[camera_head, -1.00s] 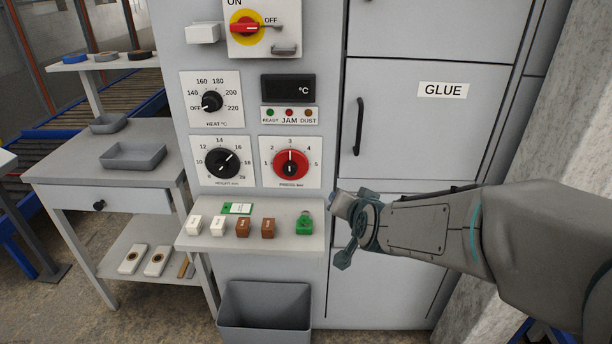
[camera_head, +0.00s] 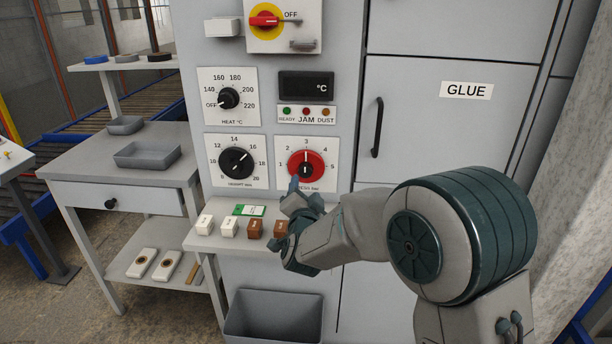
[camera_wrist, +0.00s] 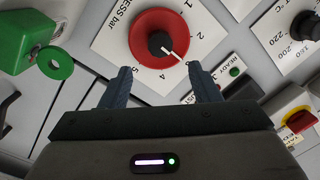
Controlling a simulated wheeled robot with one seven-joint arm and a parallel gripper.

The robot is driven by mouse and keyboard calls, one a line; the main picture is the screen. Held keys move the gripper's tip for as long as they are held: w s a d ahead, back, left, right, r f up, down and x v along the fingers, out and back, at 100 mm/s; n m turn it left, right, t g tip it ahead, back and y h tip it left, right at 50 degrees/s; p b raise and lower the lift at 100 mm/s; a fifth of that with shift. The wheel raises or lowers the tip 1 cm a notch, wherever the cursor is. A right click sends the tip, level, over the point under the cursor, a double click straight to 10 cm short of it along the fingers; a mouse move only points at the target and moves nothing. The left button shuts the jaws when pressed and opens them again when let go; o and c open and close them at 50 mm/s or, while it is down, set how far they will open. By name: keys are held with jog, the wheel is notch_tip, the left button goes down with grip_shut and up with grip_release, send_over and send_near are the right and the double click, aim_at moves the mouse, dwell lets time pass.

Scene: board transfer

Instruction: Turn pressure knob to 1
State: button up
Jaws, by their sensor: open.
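The pressure knob (camera_head: 305,168) is a red dial with a black centre grip on a white plate, low on the grey panel. Its white pointer stands at 3, straight up. In the wrist view the knob (camera_wrist: 160,38) lies ahead of the fingertips, with the pointer toward 3. My gripper (camera_head: 293,186) is just below and in front of the dial. In the wrist view my gripper (camera_wrist: 158,75) is open, its two fingers spread and apart from the knob, with nothing between them.
The height knob (camera_head: 236,162) is left of the dial and the heat knob (camera_head: 228,98) above that. A shelf (camera_head: 205,240) below holds white and brown blocks. A grey bin (camera_head: 270,318) stands below.

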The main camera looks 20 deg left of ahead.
aim_at(306, 173)
jog(key=x, duration=0.8)
jog(key=c, duration=1)
